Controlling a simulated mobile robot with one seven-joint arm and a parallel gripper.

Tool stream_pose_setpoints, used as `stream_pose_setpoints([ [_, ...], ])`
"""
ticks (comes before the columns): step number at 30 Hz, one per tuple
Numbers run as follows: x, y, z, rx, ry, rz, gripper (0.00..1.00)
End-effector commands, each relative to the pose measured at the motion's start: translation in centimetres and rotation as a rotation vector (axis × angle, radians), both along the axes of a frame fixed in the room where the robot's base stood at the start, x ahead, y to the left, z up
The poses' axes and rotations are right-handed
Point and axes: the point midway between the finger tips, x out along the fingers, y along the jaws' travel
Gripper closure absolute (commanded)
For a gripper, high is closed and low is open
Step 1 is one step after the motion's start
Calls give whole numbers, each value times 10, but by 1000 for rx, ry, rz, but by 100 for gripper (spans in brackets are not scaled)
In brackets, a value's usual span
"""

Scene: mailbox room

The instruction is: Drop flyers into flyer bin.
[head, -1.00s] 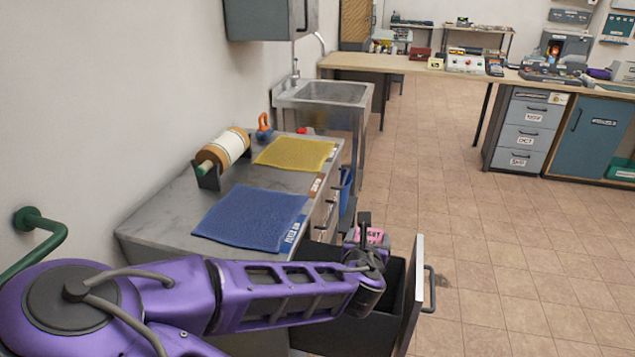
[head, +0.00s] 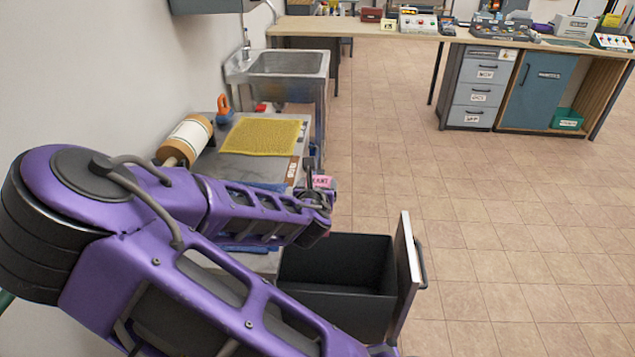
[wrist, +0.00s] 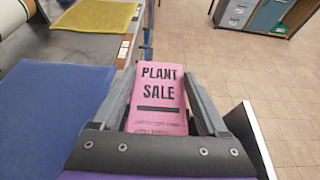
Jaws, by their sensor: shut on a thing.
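A pink flyer (wrist: 157,98) reading "PLANT SALE" stands between the fingers of my gripper (wrist: 155,82), which is shut on it. In the head view the flyer (head: 321,182) shows small at the end of my arm, with my gripper (head: 316,192) partly hidden by its own wrist. An open, dark, deep drawer (head: 338,268) lies below and a little right of my gripper in the head view. Its inside looks empty where I can see it. I cannot read a label marking it as the flyer bin. The flyer appears apart from the drawer.
A yellow mat (head: 262,137), a blue mat (wrist: 60,105) and a paper roll (head: 186,139) lie on the counter beside the drawer. The drawer's upright front panel (head: 405,275) sticks out into the aisle. A sink (head: 285,72) stands beyond. The tiled floor at right is clear.

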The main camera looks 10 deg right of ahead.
Motion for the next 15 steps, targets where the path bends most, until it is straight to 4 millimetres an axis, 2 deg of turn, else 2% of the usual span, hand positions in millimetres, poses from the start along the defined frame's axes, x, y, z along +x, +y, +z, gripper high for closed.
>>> stream_pose_setpoints([
  [1, 0, 0, -10, 1, -2, -1, 100],
  [9, 0, 0, -41, 2, -2, -1, 100],
  [15, 0, -1, -49, 2, -3, -1, 100],
])
